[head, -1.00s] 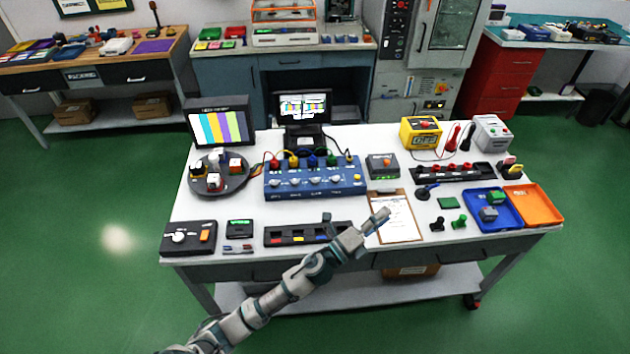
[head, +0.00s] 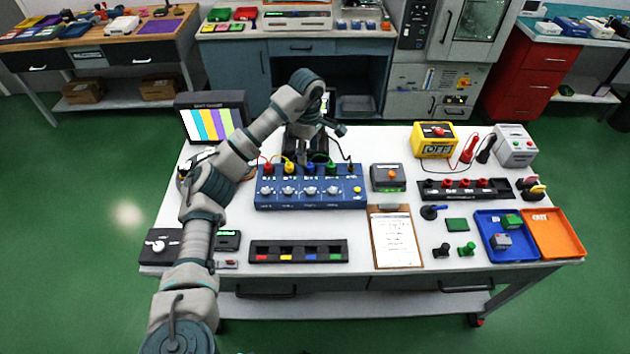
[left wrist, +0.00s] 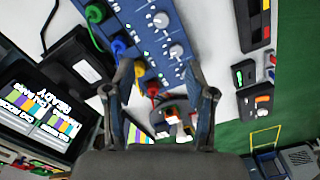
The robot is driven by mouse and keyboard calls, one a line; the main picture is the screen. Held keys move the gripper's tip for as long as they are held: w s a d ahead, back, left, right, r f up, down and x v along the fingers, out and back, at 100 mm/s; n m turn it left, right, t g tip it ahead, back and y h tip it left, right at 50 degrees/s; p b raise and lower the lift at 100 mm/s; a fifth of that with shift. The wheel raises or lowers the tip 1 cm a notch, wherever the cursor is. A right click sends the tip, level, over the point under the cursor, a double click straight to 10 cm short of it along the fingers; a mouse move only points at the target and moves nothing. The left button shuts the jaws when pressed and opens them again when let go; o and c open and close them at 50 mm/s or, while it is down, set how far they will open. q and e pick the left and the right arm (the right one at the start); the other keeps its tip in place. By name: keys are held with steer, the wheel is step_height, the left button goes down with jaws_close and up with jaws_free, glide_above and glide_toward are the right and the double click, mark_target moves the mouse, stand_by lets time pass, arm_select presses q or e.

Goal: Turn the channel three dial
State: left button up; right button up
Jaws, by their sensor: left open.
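The blue channel box (head: 262,201) stands on the white bench, with a row of dials along its front face. The third dial from the left (head: 310,190) sits below the blue plug (head: 310,169). My left gripper (head: 308,135) points down behind the box's plug row, in front of the small monitor, apart from the dials. In the left wrist view its two fingers (left wrist: 160,92) are spread, empty, with the yellow and red plugs seen between them. Two white dials, one at the top (left wrist: 161,20) and one lower (left wrist: 176,50), show there; other dials are hidden. My right gripper is out of view.
Coloured plugs with cables rise from the box's back edge. A colour-bar monitor (head: 210,118) stands back left, partly behind my arm. A grey box with an orange button (head: 388,177) and a clipboard (head: 396,238) lie to the right. A slotted black tray (head: 298,251) lies in front.

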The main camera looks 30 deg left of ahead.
mark_target(310, 190)
arm_select(q)
step_height(310, 190, down, 16)
steer(key=shift+s+d+r+b, duration=0.1)
steer(key=shift+r+b, duration=0.05)
steer(key=shift+b, duration=0.25)
steer(key=shift+d+f, duration=0.15)
steer(key=shift+f, duration=0.25)
steer(key=shift+d+r, duration=0.1)
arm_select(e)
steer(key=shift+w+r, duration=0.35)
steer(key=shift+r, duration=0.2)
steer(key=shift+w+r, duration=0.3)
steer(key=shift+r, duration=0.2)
arm_select(q)
steer(key=shift+c, duration=0.2)
jaws_close()
